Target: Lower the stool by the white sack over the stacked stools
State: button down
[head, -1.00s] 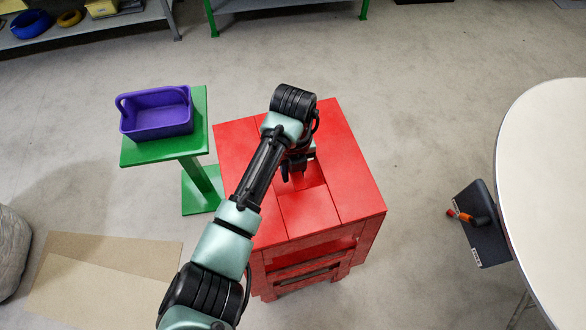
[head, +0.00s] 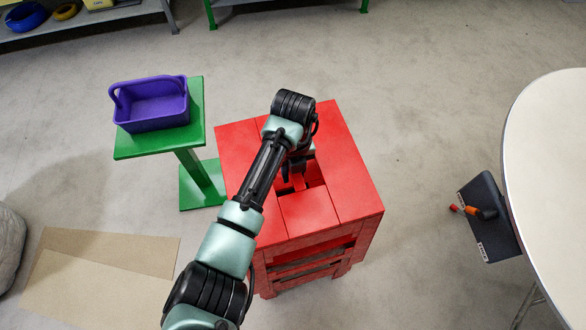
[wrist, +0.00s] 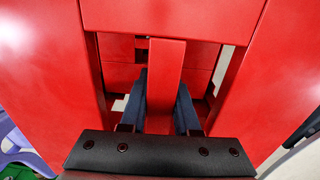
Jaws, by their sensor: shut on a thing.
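A red stool (head: 352,170) with a slatted square top has an opening in its middle. My gripper (head: 293,172) reaches down into this opening from above. In the wrist view my gripper (wrist: 162,95) is shut on a red bar (wrist: 165,75) of the stool, with one dark finger on each side. Red stools (head: 310,272) are stacked below, with dark gaps showing between the layers. The head view does not clearly show whether the held stool touches the one below. The pale sack (head: 8,245) lies at the left edge, partly out of view.
A green stand (head: 192,150) bearing a purple basket (head: 152,105) is close to the stack's left. Cardboard sheets (head: 95,265) lie on the floor at lower left. A round pale table (head: 555,170) and a dark case (head: 485,205) are at right. Floor between is clear.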

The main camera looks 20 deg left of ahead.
notch_tip(320, 180, down, 8)
jog(key=b, duration=0.5)
jog(key=shift+b, duration=0.35)
jog(key=shift+w+f, duration=0.1)
jog(key=shift+f, duration=0.15)
dwell(0.4)
jog(key=shift+f+b, duration=1.55)
jog(key=shift+f, duration=0.5)
jog(key=c, duration=0.6)
grip_release()
jog(key=shift+o, duration=0.2)
jog(key=shift+f, duration=0.15)
notch_tip(320, 180, up, 13)
jog(key=p, duration=0.2)
